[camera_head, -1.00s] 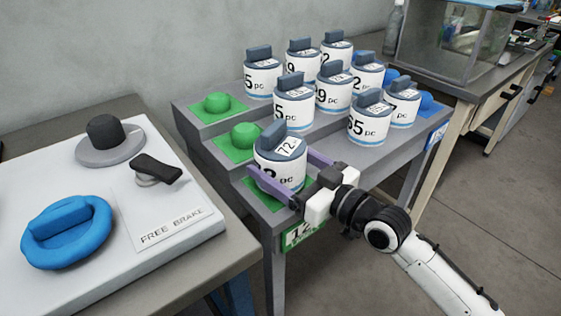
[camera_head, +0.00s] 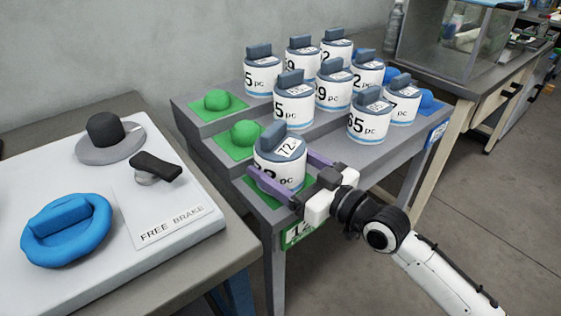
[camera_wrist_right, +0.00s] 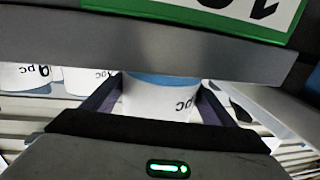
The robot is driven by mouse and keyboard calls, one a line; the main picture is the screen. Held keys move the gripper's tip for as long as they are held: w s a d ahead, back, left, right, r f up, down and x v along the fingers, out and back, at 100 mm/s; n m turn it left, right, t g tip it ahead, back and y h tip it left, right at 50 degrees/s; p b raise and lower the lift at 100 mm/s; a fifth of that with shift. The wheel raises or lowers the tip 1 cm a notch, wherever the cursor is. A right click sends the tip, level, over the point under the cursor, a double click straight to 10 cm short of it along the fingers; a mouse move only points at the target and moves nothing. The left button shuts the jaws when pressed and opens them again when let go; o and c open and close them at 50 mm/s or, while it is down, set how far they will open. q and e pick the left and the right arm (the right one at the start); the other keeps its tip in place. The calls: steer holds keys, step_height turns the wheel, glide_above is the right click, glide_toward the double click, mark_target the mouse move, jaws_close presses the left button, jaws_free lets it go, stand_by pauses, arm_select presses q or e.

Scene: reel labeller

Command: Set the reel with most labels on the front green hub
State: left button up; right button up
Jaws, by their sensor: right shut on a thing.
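A white reel with a dark blue-grey top and the number 72 on its tag (camera_head: 279,162) stands upright over the green pad (camera_head: 255,190) at the front of the lowest step. My right gripper (camera_head: 278,176) is shut on this reel, its purple fingers on both sides; the reel also shows in the right wrist view (camera_wrist_right: 160,98). The front hub itself is hidden under the reel, and I cannot tell whether the reel is fully seated. Two bare green hubs stand on the higher steps, the middle one (camera_head: 243,134) and the back one (camera_head: 217,100). My left gripper is not in view.
Several other reels (camera_head: 369,120) stand on the grey stepped rack (camera_head: 318,155) to the right and behind. Blue hubs (camera_head: 427,102) show at its right end. A bench with a blue handwheel (camera_head: 66,230) and a black lever (camera_head: 157,167) is at left.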

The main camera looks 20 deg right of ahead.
steer(key=shift+f, duration=0.15)
steer(key=o, duration=0.9)
steer(key=shift+f, duration=0.1)
steer(key=p+v, duration=0.2)
steer(key=v, duration=0.9)
steer(key=shift+s, duration=0.1)
stand_by(0.3)
